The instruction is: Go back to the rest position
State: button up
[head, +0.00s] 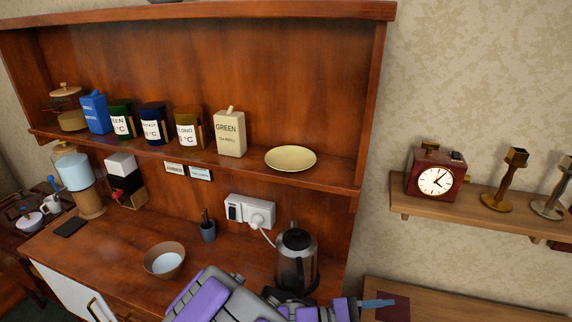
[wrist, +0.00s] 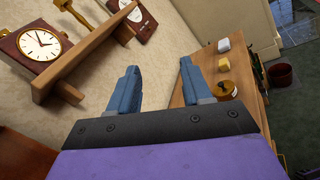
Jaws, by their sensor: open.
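My gripper (wrist: 156,88) shows in the wrist view with its two blue fingers apart and nothing between them. Past the fingers are a plain wall and the edge of a wooden surface. In the head view my purple and grey arm reaches along the bottom edge, in front of the kettle (head: 296,262). A blue finger of my gripper (head: 378,303) shows at the lower right, below the wall shelf. The rest of the gripper is hard to make out there.
The wall shelf (head: 480,213) holds a red clock (head: 436,177) and candlesticks (head: 505,180). The clock also shows close by in the wrist view (wrist: 38,44). The hutch shelf holds several tins and a yellow plate (head: 290,158). A bowl (head: 164,260) stands on the counter.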

jog(key=s+d+r+m+g+y, duration=0.25)
jog(key=s+m+g+y, duration=0.5)
jog(key=s, duration=0.55)
jog(key=s+a+r+m+t+y, duration=0.2)
jog(key=s+a+m+t+y, duration=0.3)
jog(key=a+y, duration=0.3)
jog(key=s+y, duration=0.1)
jog(key=y, duration=0.2)
jog(key=shift+s+a+r, duration=0.3)
jog(key=shift+s+a, duration=0.05)
jog(key=shift+a, duration=0.05)
